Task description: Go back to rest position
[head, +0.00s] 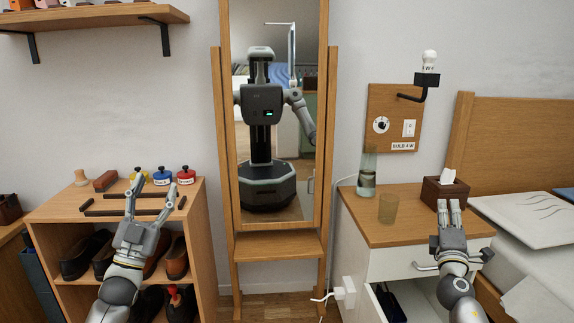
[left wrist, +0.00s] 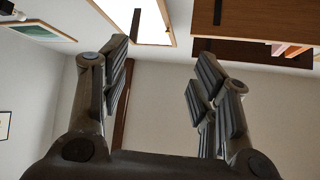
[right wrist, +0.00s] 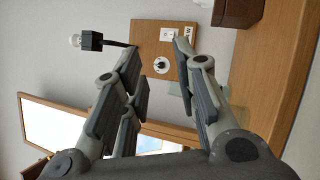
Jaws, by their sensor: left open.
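My left gripper (head: 149,195) is raised in front of the shoe shelf at the left. In the left wrist view its fingers (left wrist: 160,65) are spread with nothing between them. My right gripper (head: 456,207) is in front of the white nightstand (head: 390,262) at the right, overlapping its wooden top in the head view. In the right wrist view its fingers (right wrist: 163,65) are apart and empty. Below the nightstand's upper front, a lower drawer appears open, with something dark (head: 388,300) inside. My right arm hides part of the nightstand.
The shoe shelf (head: 205,245) holds dark shoes and small jars. A mirror (head: 275,190) stands in the middle. The nightstand carries a tissue box (head: 443,190), a carafe (head: 367,175) and a glass (head: 388,208). A bed (head: 545,245) is at the right.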

